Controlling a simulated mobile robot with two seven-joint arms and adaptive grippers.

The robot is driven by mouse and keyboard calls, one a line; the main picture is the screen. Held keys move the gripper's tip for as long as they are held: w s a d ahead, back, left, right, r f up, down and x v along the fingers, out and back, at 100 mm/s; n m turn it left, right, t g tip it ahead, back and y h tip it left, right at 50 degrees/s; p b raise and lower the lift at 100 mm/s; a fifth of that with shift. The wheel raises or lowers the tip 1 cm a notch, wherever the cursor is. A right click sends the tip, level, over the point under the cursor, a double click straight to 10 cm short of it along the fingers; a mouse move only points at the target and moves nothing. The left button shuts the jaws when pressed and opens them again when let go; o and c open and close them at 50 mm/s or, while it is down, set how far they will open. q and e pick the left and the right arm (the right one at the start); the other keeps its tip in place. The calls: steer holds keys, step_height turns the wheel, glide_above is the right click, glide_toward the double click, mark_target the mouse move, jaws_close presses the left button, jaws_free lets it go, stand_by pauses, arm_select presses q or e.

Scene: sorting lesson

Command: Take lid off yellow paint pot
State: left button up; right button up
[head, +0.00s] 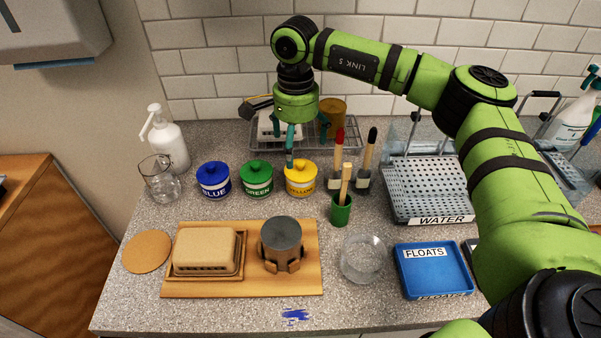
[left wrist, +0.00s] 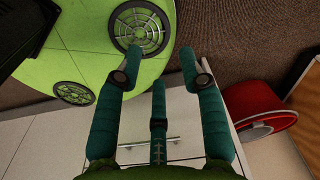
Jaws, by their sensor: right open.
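The green pot (head: 257,178) and blue pot (head: 213,180) stand left of the yellow one. Brushes (head: 339,152) stand close on its right, and a green cup (head: 341,210) is in front right. A wire rack (head: 350,140) lies behind. A wooden board (head: 200,287) lies in front.

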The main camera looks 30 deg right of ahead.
mark_target(302, 164)
steer(key=f+p, duration=0.1)
steer(key=f, duration=0.1)
steer(key=d+f+p, duration=0.1)
steer(key=f, duration=0.2)
steer(key=shift+s+p, duration=0.15)
steer(key=shift+p, duration=0.2)
steer(key=shift+f, duration=0.4)
steer(key=c, duration=1)
arm_select(q)
steer(key=shift+w+d+r, duration=0.15)
steer(key=shift+w+r, duration=0.2)
steer(key=shift+r, duration=0.45)
steer(key=shift+w+d+r, duration=0.15)
steer(key=shift+w+r, duration=0.2)
steer(key=shift+r, duration=0.4)
arm_select(e)
steer(key=shift+s, duration=0.15)
steer(key=c, duration=0.4)
steer(key=shift+f, duration=0.1)
steer(key=shift+c, duration=0.6)
